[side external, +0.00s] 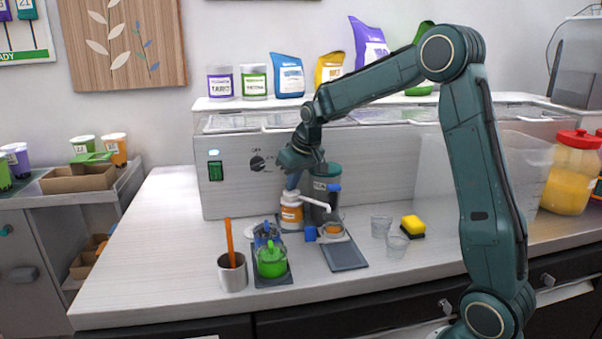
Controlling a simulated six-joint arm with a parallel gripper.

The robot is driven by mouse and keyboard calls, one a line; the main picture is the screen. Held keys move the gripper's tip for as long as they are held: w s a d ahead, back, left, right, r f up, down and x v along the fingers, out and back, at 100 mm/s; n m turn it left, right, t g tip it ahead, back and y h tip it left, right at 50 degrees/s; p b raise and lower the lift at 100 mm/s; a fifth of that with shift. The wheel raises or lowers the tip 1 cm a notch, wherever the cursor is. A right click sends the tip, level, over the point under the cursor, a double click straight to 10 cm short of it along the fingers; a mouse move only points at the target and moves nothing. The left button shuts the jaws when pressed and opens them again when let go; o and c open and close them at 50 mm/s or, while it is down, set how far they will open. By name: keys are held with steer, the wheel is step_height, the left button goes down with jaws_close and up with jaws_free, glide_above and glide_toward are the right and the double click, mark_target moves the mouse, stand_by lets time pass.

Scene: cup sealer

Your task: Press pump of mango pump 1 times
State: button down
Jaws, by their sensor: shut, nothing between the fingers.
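An orange pump bottle with a white label and a white spout (291,211) stands at the back of the counter; I take it to be the mango pump. My gripper (291,183) points down right above the bottle's top. It is shut and empty. Its fingertips hide the pump head, so I cannot tell whether they touch it. The white spout reaches right, over a clear cup with orange contents (332,230). That cup stands at the back of a dark tray (347,257).
A dark canister (325,188) stands close right of the bottle. Green and blue lidded items (272,262) and a metal cup with an orange stick (232,273) stand in front. Clear cups (396,243) and a yellow sponge (412,226) are to the right.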

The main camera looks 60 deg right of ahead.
steer(key=shift+r, duration=1.65)
steer(key=shift+r, duration=0.1)
step_height(320, 180, up, 6)
steer(key=shift+f, duration=0.1)
stand_by(0.4)
steer(key=shift+a, duration=0.1)
steer(key=s+a+r+n, duration=0.2)
steer(key=s+a+r, duration=0.1)
steer(key=s+a, duration=1)
steer(key=s+a+f, duration=0.1)
steer(key=s+f, duration=0.2)
steer(key=s, duration=0.5)
steer(key=s+a+f+n+t+y, duration=0.1)
steer(key=s+a+f, duration=0.1)
steer(key=s, duration=0.7)
steer(key=shift+a+f, duration=0.2)
steer(key=shift+f, duration=0.35)
